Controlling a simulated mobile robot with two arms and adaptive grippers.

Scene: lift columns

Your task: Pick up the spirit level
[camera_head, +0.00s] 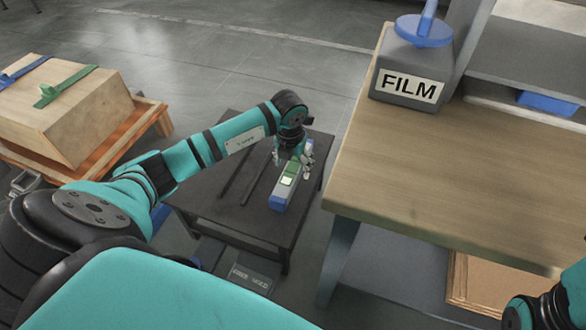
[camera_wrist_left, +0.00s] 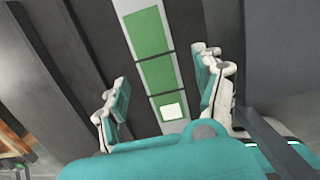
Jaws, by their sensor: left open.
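The spirit level (camera_head: 281,194) is a long grey bar with green panels, a small white patch and blue ends. It lies on a low dark table (camera_head: 238,226) in the head view. My left gripper (camera_head: 293,162) is over the far half of the level and is open. In the left wrist view the spirit level (camera_wrist_left: 152,60) runs between the two spread fingers of the left gripper (camera_wrist_left: 163,98), with a gap on each side. The near part of the level is hidden by the gripper body. My right gripper is out of view.
Dark bars (camera_head: 232,172) lie on the low table left of the level. A wooden workbench (camera_head: 440,170) stands close on the right with a grey FILM container (camera_head: 405,72). A wooden box (camera_head: 60,105) on an orange-brown stand is at the left. Grey floor is open behind.

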